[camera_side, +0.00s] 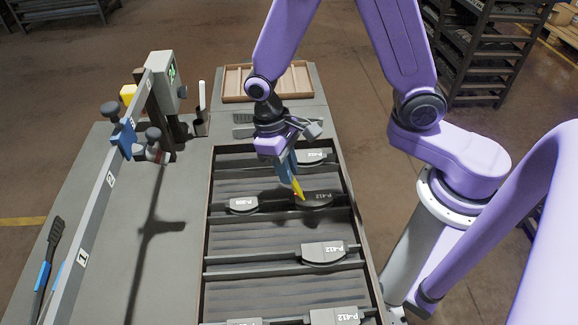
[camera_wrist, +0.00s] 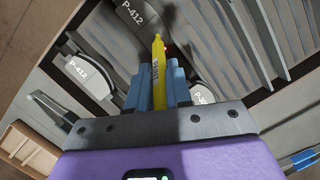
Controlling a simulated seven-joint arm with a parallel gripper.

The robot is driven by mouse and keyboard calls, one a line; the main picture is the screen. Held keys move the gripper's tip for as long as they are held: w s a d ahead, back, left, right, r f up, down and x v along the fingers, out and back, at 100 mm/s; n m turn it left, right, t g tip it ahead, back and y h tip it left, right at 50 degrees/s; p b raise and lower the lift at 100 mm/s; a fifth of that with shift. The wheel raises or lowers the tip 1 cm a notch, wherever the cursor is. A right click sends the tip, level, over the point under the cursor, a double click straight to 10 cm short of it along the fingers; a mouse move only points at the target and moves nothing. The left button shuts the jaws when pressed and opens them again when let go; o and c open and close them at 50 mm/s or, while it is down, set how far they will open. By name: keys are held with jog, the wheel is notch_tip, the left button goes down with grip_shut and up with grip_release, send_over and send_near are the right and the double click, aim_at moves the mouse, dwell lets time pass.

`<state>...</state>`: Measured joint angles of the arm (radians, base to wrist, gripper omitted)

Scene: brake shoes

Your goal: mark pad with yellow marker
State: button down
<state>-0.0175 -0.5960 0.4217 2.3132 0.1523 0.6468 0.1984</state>
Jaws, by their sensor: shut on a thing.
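My gripper (camera_side: 287,165) is shut on a yellow marker (camera_side: 298,188), whose tip points down over the slotted rack. In the wrist view the yellow marker (camera_wrist: 158,65) stands between the blue fingers of the gripper (camera_wrist: 158,90), with a small red spot beside it. A brake pad labelled P-412 (camera_side: 315,201) lies just below and right of the marker tip; I cannot tell whether the tip touches it. A pad with a P-3 label (camera_side: 243,205) lies to its left. Another pad labelled P-412 (camera_side: 323,252) lies in the row nearer the camera.
The rack (camera_side: 209,240) has raised dividers and more pads at its far and near ends. A post with a beam and blue clamp (camera_side: 123,137) stands at the left. A wooden tray (camera_side: 233,97) and a holder cup (camera_side: 201,127) are at the back. The left bench is mostly clear.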

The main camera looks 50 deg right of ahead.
jog(key=shift+r, duration=0.1)
jog(key=shift+r, duration=3.4)
jog(key=w+d+f+m, duration=0.2)
jog(key=w+d, duration=0.1)
jog(key=d, duration=0.4)
jog(key=w+d+f+m, duration=0.1)
jog(key=w+d+f, duration=0.25)
jog(key=d, duration=0.45)
jog(key=s+a+r+m+h, duration=0.3)
jog(key=s+a+r+m, duration=0.2)
jog(key=s+a+m, duration=0.45)
jog(key=shift+n+g, duration=0.3)
jog(key=shift+n, duration=0.45)
jog(key=shift+a+f, duration=0.45)
jog(key=shift+f, duration=0.45)
jog(key=shift+a+f, duration=0.5)
jog(key=shift+f, duration=0.45)
jog(key=shift+a+f, duration=0.45)
jog(key=shift+f, duration=0.45)
notch_tip(320, 180, up, 6)
jog(key=shift+r, duration=0.25)
